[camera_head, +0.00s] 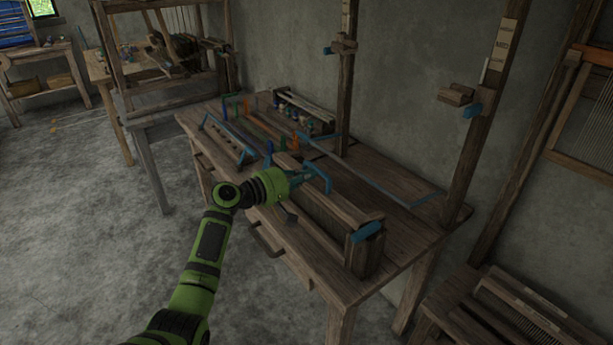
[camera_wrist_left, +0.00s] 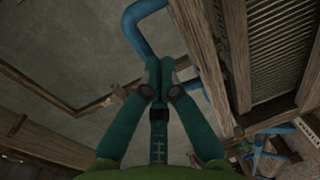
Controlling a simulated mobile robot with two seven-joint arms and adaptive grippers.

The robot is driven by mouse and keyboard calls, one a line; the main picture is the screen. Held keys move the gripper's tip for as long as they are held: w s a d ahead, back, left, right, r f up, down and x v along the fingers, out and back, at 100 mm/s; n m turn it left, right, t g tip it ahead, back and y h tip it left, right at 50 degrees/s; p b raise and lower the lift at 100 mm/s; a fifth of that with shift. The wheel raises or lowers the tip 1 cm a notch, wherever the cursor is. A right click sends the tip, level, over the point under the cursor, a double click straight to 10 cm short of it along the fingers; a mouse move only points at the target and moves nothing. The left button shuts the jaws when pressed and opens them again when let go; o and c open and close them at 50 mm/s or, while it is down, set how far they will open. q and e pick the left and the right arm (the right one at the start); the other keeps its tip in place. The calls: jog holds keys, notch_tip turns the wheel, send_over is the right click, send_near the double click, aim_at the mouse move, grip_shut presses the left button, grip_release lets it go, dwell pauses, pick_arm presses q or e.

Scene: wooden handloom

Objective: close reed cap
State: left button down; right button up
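The reed cap appears to be the long wooden bar (camera_head: 335,207) along the top of the reed box on the near side of the table. A blue bent handle (camera_head: 318,168) stands at its far end, and a blue piece (camera_head: 368,231) sits at its near end. My left gripper (camera_head: 298,178) is at the far handle. In the left wrist view, its fingertips (camera_wrist_left: 160,68) are almost together where the blue handle (camera_wrist_left: 140,30) runs in between them. The fingers hide the rest of that bar. The wooden beam (camera_wrist_left: 196,45) lies just right of them. My right gripper is not in view.
Behind the box, the table (camera_head: 395,215) carries a blue-handled wooden rack (camera_head: 228,137), coloured pegs and a tray of spools (camera_head: 303,112). Two upright posts (camera_head: 480,130) rise at the back. A slatted wooden frame (camera_head: 500,310) stands at lower right. The floor (camera_head: 80,220) at left is clear.

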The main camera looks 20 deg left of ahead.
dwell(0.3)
pick_arm(q)
jog(key=c, duration=1.1)
grip_release()
jog(key=shift+s+a, duration=0.1)
jog(key=p+v, duration=0.3)
jog(key=v, duration=0.5)
jog(key=shift+a, duration=0.1)
